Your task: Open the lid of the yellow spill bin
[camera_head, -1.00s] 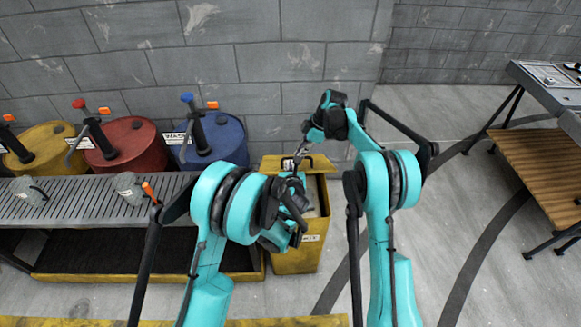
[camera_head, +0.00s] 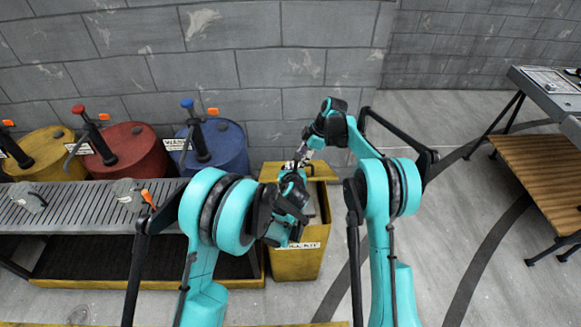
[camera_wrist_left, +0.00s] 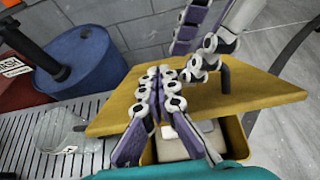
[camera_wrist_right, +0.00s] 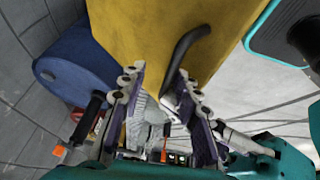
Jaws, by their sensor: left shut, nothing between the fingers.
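The yellow spill bin (camera_head: 297,264) stands on the floor at the right end of the slatted bench. Its yellow lid (camera_head: 323,172) is raised at the back; the left wrist view shows the lid (camera_wrist_left: 115,118) with a black handle (camera_wrist_left: 225,76) and pale contents (camera_wrist_left: 180,140) in the bin's opening. My left gripper (camera_wrist_left: 165,82) is shut and empty, in front of the lid and over the opening. My right gripper (camera_wrist_right: 158,80) has its fingers apart near the lid (camera_wrist_right: 150,35) and its handle (camera_wrist_right: 190,50). Contact with the lid is unclear.
Blue (camera_head: 225,145), red (camera_head: 135,150) and yellow (camera_head: 50,155) drums stand behind the slatted bench (camera_head: 75,205), left of the bin. A grey block wall (camera_head: 240,60) is close behind. Open floor (camera_head: 430,240) lies right, before a wooden bench (camera_head: 540,165).

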